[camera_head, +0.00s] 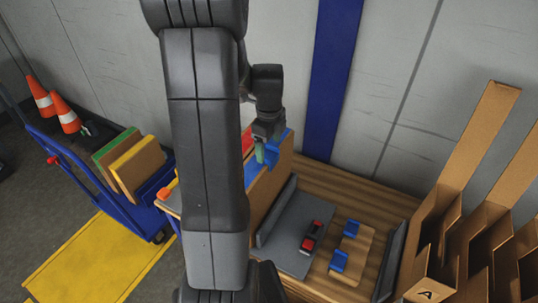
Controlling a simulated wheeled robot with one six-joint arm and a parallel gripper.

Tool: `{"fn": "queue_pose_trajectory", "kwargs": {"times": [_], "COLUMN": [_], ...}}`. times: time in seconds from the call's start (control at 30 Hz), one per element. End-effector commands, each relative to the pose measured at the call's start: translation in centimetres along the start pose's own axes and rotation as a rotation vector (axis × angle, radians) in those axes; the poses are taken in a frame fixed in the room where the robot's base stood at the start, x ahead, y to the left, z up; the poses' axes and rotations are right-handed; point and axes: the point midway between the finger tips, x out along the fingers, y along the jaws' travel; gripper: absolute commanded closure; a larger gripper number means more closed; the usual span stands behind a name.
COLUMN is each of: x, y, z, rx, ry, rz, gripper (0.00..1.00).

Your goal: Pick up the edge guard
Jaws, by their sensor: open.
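A blue piece (283,145), which looks like the edge guard, sits at the top edge of an upright brown board (269,190). My gripper (266,153) points down at this piece, with its greenish fingertips overlapping it in the view. The jaws are open. I cannot tell whether they are around the piece or in front of it, or whether they touch it. My own arm hides part of the board and the area to its left.
A wooden bench (375,195) holds a grey plate (297,228), a red-and-black tool (311,237) and a small board with blue clips (350,265). Cardboard bins (425,287) stand at right.

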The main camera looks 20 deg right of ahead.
Motion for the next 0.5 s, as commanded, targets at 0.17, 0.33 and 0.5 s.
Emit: {"fn": "queue_pose_trajectory", "kwargs": {"times": [0.17,0.33,0.5], "x": [1.8,2.1,2.0], "y": [0.0,0.0,0.0], "z": [0.0,0.0,0.0], "rx": [0.000,0.000,0.000], "ry": [0.000,0.000,0.000], "rz": [0.001,-0.001,-0.001], "gripper": [0.18,0.18,0.32]}}
